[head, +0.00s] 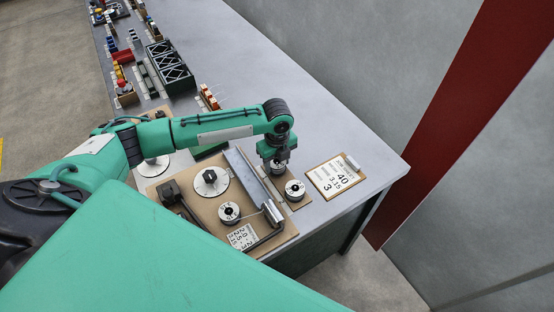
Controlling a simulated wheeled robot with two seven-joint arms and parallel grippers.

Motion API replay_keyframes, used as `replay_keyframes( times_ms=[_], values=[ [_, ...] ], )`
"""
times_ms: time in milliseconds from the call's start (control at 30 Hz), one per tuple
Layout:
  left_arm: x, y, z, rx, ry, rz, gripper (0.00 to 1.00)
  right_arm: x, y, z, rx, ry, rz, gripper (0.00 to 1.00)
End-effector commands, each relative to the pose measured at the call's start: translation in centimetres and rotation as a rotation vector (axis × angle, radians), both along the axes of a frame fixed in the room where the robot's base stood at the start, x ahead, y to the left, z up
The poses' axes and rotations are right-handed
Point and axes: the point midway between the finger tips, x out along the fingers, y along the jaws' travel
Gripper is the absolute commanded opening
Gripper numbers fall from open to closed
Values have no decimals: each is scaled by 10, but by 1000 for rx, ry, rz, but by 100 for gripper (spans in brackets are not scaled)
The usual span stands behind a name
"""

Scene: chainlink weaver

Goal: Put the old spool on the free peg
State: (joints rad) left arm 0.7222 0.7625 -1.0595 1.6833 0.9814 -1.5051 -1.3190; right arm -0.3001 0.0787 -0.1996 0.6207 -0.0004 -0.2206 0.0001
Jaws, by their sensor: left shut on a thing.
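My left gripper (278,163) comes down over the back of a small brown board (303,203) and is shut on a pale round spool (279,169). The gripper partly hides this spool, and I cannot tell whether it sits on a peg or hangs just above the board. A second white spool with a dark centre (295,190) sits on the same board, just in front. Another similar white spool (229,211) is on the larger brown board (188,197) to the left. I cannot see a bare peg clearly. My right gripper is out of view.
The larger board also carries a white disc with a black knob (211,182), a metal rail (240,172) and a dark bent bar (266,240). A clipboard (337,176) lies to the right, near the table edge. Bins and small parts (170,66) stand farther back.

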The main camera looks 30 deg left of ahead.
Motion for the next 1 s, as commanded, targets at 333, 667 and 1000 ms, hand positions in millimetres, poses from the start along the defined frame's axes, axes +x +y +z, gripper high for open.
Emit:
replay_keyframes(
  times_ms=[333, 667, 1000],
  values=[
    [0, 0, -11, -1, 0, 0, 18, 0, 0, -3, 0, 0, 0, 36],
    [0, 0, -11, -1, 0, 0, 75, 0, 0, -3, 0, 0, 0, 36],
    [1, 0, -2, -1, -2, 0, 75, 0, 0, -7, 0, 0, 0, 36]
  ],
)
